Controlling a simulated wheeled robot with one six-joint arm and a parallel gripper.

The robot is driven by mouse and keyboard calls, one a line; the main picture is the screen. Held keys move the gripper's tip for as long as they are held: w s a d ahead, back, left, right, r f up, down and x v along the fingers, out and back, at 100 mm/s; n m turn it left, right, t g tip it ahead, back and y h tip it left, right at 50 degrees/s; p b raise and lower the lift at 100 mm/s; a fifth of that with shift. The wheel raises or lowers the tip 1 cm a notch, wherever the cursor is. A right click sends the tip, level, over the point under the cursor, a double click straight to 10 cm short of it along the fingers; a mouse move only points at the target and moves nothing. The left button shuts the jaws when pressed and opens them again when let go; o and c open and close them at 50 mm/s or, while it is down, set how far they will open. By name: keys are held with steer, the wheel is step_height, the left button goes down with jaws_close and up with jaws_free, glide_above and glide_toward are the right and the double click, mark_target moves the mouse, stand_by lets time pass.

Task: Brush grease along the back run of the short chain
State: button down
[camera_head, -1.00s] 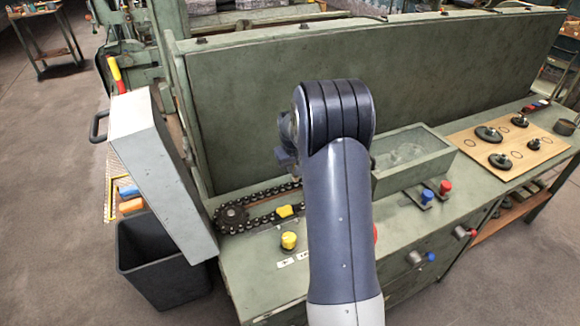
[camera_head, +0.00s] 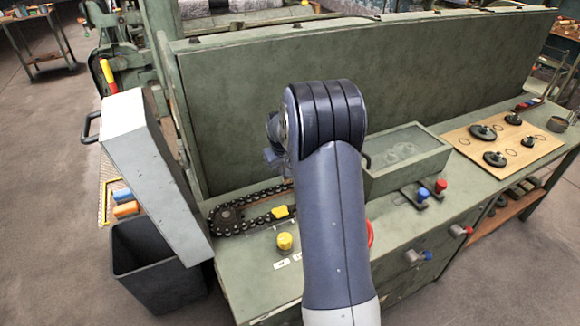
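The short chain (camera_head: 262,194) is a dark loop on the green bench top, left of my arm. It runs around a sprocket (camera_head: 228,215) at its left end. Its right end is hidden behind my arm. A yellow piece (camera_head: 280,212) sits at the front run of the chain. The back run lies nearer the tall green panel, and its left part shows. My arm stands upright in the middle of the view, and its wrist is partly visible behind its left side, above the chain. My gripper's fingers are hidden, and I cannot see a brush or grease.
A yellow knob (camera_head: 285,242) stands in front of the chain. A grey slanted cover (camera_head: 150,170) and a black bin (camera_head: 160,270) are at left. A green trough (camera_head: 410,165), blue and red knobs, and a board with gears (camera_head: 500,145) are at right.

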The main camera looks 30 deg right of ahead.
steer(key=shift+a+f+b, duration=0.2)
steer(key=shift+a+b, duration=1.4)
steer(key=shift+a, duration=7.3)
step_height(320, 180, up, 6)
steer(key=p, duration=0.4)
steer(key=shift+r, duration=0.2)
step_height(320, 180, up, 3)
steer(key=shift+f+p, duration=0.15)
steer(key=shift+p, duration=0.9)
steer(key=shift+f, duration=0.1)
